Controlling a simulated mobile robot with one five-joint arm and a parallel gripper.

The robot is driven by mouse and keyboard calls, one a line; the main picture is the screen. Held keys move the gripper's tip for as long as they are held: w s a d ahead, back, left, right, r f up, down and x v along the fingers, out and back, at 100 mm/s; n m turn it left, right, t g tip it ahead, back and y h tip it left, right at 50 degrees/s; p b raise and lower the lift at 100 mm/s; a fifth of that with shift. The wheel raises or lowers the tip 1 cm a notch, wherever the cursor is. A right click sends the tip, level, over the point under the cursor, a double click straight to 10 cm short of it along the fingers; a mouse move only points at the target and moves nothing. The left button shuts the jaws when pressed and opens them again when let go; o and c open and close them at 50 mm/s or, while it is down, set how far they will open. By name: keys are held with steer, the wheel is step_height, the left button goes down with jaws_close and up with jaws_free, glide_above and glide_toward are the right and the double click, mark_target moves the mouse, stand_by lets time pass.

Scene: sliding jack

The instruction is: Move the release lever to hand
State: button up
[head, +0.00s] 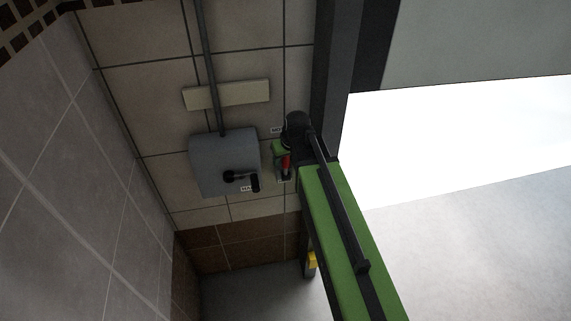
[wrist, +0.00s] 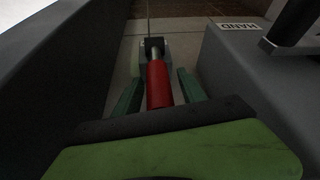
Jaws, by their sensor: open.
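The release lever has a red grip (wrist: 158,86) on a short metal rod with a dark end. It also shows as a small red bar (head: 286,163) in the head view, to the right of a grey wall box. My gripper (wrist: 160,74) is open, with one green finger on each side of the red grip. A gap shows between the grip and each finger in the wrist view. In the head view my gripper (head: 281,161) is small and partly hidden around the lever. The near end of the grip is hidden by the gripper's body.
The grey box (head: 209,164) carries a black crank (head: 240,179) close by the lever. A HAND label (wrist: 238,26) sits near the crank. A small white label (head: 277,129) is above the lever. A dark post (head: 335,75) stands at right, beside a bright opening.

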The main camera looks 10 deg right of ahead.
jaws_close()
stand_by(1.3)
